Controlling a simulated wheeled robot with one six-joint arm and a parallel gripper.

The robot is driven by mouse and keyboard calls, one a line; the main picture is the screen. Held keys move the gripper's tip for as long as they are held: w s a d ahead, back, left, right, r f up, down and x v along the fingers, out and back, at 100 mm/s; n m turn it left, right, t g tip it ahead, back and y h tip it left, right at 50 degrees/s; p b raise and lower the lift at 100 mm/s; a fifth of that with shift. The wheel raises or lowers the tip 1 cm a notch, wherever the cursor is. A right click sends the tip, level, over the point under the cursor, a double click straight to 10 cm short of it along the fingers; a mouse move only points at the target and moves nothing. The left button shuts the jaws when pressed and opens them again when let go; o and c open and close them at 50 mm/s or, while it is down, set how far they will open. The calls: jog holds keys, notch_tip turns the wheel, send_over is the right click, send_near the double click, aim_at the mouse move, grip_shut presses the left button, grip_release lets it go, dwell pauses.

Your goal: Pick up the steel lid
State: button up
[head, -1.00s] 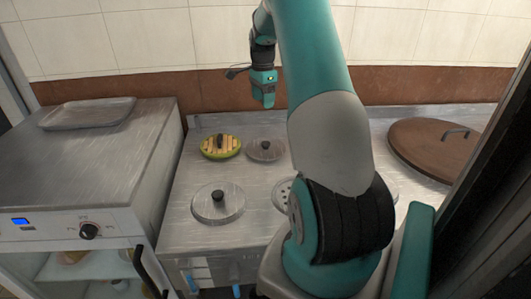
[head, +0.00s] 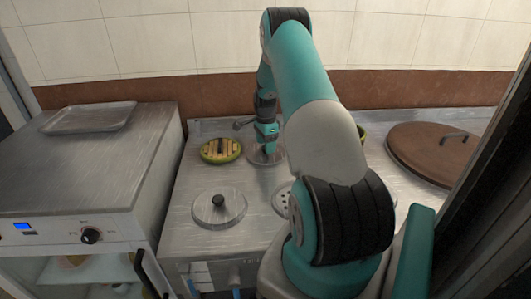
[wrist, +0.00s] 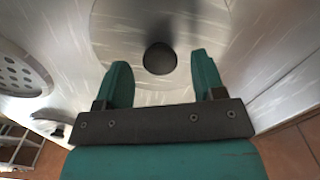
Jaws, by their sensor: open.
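A round steel lid (head: 259,160) with a dark knob lies at the back of the steel counter, partly hidden by my gripper in the head view. In the wrist view this lid (wrist: 125,30) fills the top middle, and its black knob (wrist: 160,58) shows between the two teal fingers. My gripper (head: 268,150) is open and points down over the lid; it also shows in the wrist view (wrist: 160,64). I cannot tell how far the fingertips are above the lid. A second steel lid (head: 232,208) with a black knob lies nearer the front.
A yellow-green slatted round item (head: 220,150) lies just left of the back lid. A perforated round plate (head: 281,200) is partly behind my arm; it also shows in the wrist view (wrist: 20,75). A large brown lid (head: 435,153) lies right. A tray (head: 90,117) rests on the left unit.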

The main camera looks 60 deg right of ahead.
jog(key=shift+f, duration=0.8)
jog(key=c, duration=0.9)
jog(key=shift+c, duration=0.5)
jog(key=shift+r, duration=0.15)
